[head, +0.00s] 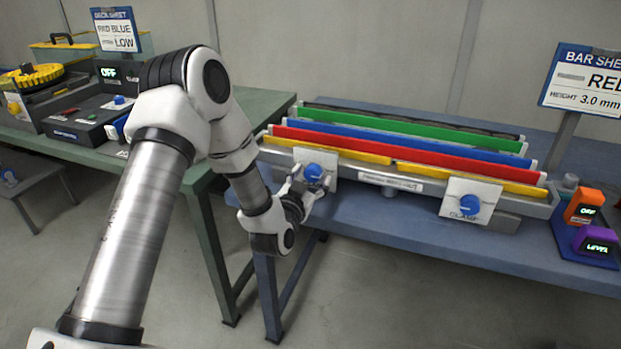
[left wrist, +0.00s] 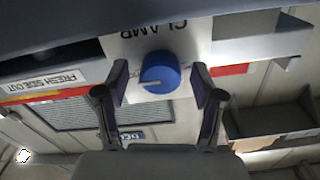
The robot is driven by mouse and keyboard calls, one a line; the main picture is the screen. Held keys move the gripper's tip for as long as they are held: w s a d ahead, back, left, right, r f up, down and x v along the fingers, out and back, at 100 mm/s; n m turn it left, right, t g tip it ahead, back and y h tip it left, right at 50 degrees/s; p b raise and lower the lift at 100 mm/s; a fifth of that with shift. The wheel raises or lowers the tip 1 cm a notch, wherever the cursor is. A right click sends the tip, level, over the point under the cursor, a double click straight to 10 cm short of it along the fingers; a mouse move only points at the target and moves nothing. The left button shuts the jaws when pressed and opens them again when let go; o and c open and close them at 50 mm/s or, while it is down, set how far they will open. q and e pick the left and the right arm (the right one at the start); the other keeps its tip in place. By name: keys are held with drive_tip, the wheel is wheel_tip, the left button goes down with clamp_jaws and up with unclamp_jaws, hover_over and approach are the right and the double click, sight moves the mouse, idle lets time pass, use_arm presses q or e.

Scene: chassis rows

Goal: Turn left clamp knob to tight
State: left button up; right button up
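The left clamp knob (head: 314,173) is a round blue knob on a white plate at the left end of the bar fixture. In the left wrist view the blue knob (left wrist: 160,72) has a pale pointer line directed left, and the plate reads "CLAMP". My left gripper (head: 308,188) is at the knob. In the left wrist view its two fingers (left wrist: 161,88) stand open on either side of the knob, with gaps visible between fingers and knob. A second blue clamp knob (head: 469,205) sits on the right plate. My right gripper is not in view.
The fixture (head: 375,176) holds long yellow, red, blue and green bars on a blue table (head: 400,227). Orange (head: 582,207) and purple (head: 596,246) display units stand at the right. A green table (head: 255,108) with a black control box (head: 85,120) is at left.

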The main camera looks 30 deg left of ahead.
use_arm(q)
drive_tip(key=v, duration=1.2)
